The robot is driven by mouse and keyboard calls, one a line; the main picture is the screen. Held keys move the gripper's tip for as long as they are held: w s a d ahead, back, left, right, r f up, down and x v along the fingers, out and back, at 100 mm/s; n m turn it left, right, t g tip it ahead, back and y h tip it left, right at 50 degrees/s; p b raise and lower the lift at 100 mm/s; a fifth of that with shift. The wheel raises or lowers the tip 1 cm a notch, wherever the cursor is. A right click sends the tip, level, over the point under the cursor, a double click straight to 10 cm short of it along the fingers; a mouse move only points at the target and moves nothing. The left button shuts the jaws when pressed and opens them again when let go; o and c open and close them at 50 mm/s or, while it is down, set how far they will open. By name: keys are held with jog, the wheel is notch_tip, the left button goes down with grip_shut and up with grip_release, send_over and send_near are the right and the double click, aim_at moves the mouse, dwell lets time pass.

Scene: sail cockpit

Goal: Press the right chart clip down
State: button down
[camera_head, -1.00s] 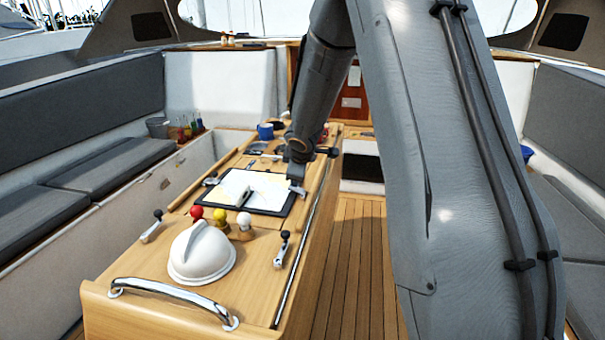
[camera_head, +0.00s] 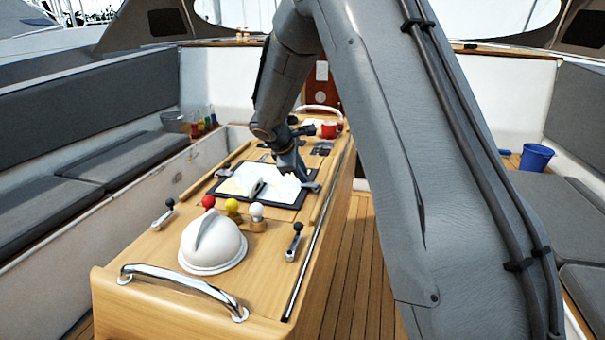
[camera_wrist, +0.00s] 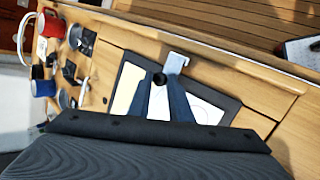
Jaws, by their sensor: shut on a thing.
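The chart board (camera_head: 285,203) has a dark frame and pale papers, and lies flat on the wooden console. The right chart clip (camera_head: 312,187) is a small metal piece at the board's right edge. In the wrist view this clip (camera_wrist: 176,62) is silver, with a round black knob (camera_wrist: 159,79). My gripper (camera_head: 301,175) is at the clip, over the board's right side. In the wrist view my gripper (camera_wrist: 162,84) has its two dark fingers shut at the knob. A small grey piece (camera_head: 223,172) shows at the board's left edge; its details are too small to tell.
A white dome (camera_head: 212,245), coloured knobs (camera_head: 232,207) and two small levers (camera_head: 294,243) stand on the near console. A red mug (camera_head: 329,130) and small items are at its far end. A blue bucket (camera_head: 536,157) stands on the right. Wooden floor (camera_head: 350,270) runs beside the console.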

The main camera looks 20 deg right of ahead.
jog(key=shift+a+f, duration=0.1)
jog(key=shift+f, duration=0.1)
jog(key=c, duration=1.6)
grip_release()
jog(key=shift+s+a+r, duration=0.1)
jog(key=shift+a+r, duration=0.15)
jog(key=shift+r, duration=0.2)
jog(key=b+v, duration=0.2)
jog(key=v, duration=0.5)
jog(key=shift+f, duration=0.1)
